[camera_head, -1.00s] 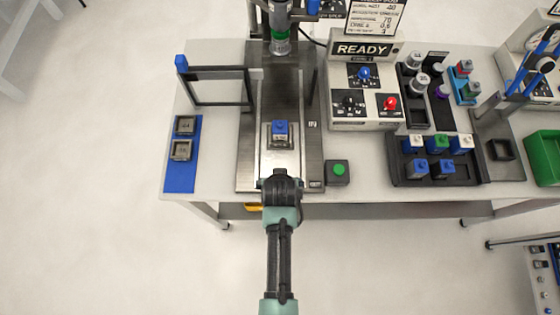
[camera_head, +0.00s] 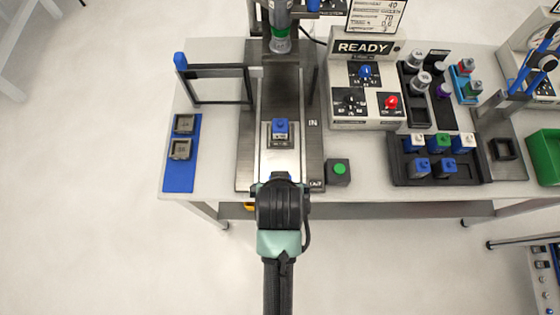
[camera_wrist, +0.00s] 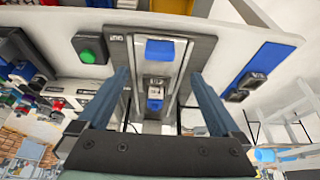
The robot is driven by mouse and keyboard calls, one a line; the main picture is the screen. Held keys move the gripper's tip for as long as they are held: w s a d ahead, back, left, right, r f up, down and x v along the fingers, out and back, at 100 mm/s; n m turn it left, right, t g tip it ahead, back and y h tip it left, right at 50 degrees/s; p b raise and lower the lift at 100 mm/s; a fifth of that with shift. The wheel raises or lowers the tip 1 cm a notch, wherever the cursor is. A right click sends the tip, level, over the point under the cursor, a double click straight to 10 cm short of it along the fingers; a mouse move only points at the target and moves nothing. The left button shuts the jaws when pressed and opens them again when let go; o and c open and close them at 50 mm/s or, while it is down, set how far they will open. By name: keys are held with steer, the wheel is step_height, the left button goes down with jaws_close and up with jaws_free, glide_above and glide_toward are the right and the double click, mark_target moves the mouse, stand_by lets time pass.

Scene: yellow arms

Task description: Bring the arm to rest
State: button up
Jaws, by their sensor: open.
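My gripper shows in the wrist view (camera_wrist: 163,100) with its two fingers wide apart and nothing between them. In the head view my arm comes up from the bottom centre, and its wrist covers the front edge of the table; the fingertips are hidden there. A blue-topped block (camera_head: 281,127) sits on the metal slide of the press station (camera_head: 246,150), beyond my wrist and apart from it. The block also shows in the wrist view (camera_wrist: 156,92).
A green button box (camera_head: 338,171) stands right of the slide. A control box reading READY (camera_head: 362,50) and a dark tray of blocks (camera_head: 402,172) are farther right. A blue mat (camera_head: 180,179) with two square holders lies left. The floor at left is clear.

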steer(key=shift+s+r, duration=0.15)
steer(key=shift+r, duration=0.25)
stand_by(0.3)
